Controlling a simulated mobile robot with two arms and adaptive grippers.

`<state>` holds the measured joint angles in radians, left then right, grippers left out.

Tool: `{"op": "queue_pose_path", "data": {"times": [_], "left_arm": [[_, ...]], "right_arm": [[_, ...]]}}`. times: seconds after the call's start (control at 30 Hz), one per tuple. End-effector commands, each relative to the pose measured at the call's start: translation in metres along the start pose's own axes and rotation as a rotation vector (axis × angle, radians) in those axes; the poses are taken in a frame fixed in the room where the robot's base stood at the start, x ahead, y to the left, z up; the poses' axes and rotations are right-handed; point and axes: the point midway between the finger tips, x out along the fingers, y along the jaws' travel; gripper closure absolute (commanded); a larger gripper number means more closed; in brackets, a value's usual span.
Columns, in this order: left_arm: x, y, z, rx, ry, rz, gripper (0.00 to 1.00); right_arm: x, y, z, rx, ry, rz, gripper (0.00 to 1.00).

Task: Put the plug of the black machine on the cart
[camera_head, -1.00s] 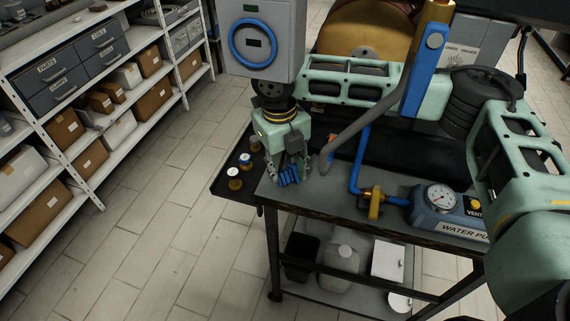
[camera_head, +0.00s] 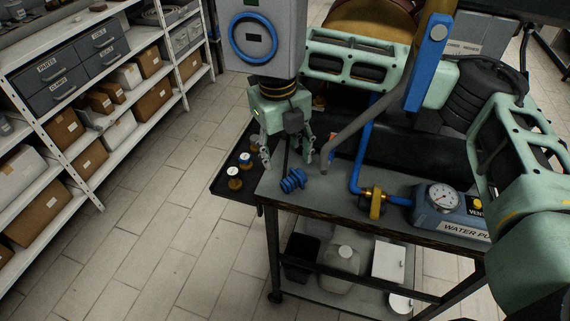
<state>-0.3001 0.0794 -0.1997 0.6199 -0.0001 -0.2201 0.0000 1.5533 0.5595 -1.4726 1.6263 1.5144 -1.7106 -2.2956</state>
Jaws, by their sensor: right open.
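The blue plug (camera_head: 293,181) lies on the grey top of the cart (camera_head: 335,196), near its left front corner. The plug is apart from the fingers. I cannot tell which thing is the black machine. My left gripper is not in view.
Small capped bottles (camera_head: 235,178) stand on the dark tray at the cart's left end. A blue water pump (camera_head: 440,204) with a gauge and blue hose is to the right. Shelves (camera_head: 90,120) line the left, with clear floor between.

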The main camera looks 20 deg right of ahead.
Motion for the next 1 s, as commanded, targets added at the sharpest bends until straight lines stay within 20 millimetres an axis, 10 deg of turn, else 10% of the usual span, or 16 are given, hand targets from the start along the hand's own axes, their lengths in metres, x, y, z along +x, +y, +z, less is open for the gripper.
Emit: {"op": "queue_pose_path", "data": {"times": [0.4,0.77,1.0], "left_arm": [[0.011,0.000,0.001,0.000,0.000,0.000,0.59],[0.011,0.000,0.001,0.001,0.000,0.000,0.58],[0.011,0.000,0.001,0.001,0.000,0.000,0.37]], "right_arm": [[-0.069,0.001,0.000,0.000,0.000,0.001,0.46],[-0.075,0.000,0.000,0.000,0.001,0.001,0.46],[-0.074,0.000,0.000,0.000,0.001,0.000,0.46]]}}
